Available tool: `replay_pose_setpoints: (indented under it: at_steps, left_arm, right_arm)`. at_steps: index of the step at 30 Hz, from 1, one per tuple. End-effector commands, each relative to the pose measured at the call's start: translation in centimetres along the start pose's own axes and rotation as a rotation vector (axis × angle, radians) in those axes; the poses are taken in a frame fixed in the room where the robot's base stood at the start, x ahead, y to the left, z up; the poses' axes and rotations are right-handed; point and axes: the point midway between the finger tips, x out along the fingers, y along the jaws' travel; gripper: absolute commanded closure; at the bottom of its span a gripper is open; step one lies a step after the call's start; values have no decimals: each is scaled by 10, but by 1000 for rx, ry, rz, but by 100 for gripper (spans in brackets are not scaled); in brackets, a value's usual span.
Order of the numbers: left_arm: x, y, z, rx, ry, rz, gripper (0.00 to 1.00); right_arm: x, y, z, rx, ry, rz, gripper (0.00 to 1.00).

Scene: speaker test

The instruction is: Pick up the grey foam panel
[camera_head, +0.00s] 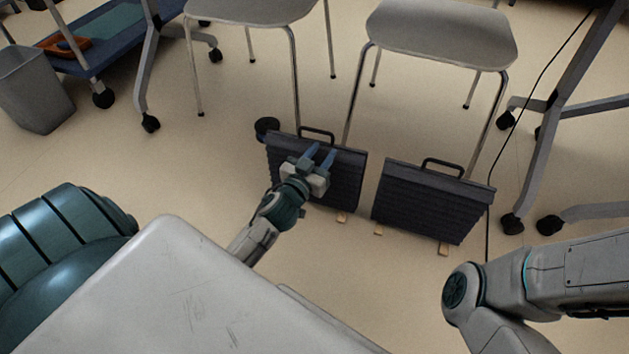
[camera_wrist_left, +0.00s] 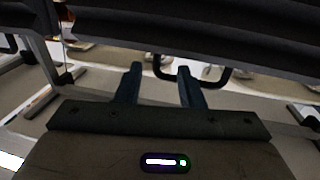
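Two dark grey ribbed foam panels stand upright on the floor on small wooden feet, each with a black handle on top. The left panel (camera_head: 340,180) is partly hidden by my left gripper (camera_head: 320,155). The right panel (camera_head: 432,205) is in full view. My left gripper is open and empty, its two blue fingers apart and pointing toward the left panel's handle (camera_head: 318,130). In the left wrist view the fingers (camera_wrist_left: 158,78) are apart, the handle (camera_wrist_left: 225,76) shows near the right finger, and dark ribbed panel surface (camera_wrist_left: 200,30) fills the top. My right gripper is out of view.
Two grey chairs (camera_head: 243,12) (camera_head: 440,35) stand behind the panels. A round black object (camera_head: 266,126) is beside the left panel. A wheeled table frame (camera_head: 560,110) and a cable are at right, a bin (camera_head: 33,90) at far left. The floor left of the panels is clear.

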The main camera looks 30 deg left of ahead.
Motion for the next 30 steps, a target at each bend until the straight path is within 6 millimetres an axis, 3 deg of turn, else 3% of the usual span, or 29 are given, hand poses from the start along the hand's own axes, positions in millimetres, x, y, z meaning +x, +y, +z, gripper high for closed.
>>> replay_pose_setpoints:
  at_steps: [7, 16, 17, 22, 30]
  left_arm:
    - [35, 4, 0, -1, 1, 1, 65]
    - [41, 4, 0, 0, -1, 2, 65]
    - [41, 4, 0, 0, -1, 2, 67]
    - [40, 4, 0, 0, -1, 2, 100]
    - [40, 4, 0, 0, 0, 2, 100]
  right_arm:
    - [-2, 0, 0, 0, -2, 0, 64]
    - [-2, 0, 0, 0, -3, 0, 64]
    - [-2, 0, 0, 0, -3, 0, 64]
    - [-2, 0, 0, 0, -3, 0, 64]
    - [-2, 0, 0, 0, -3, 0, 64]
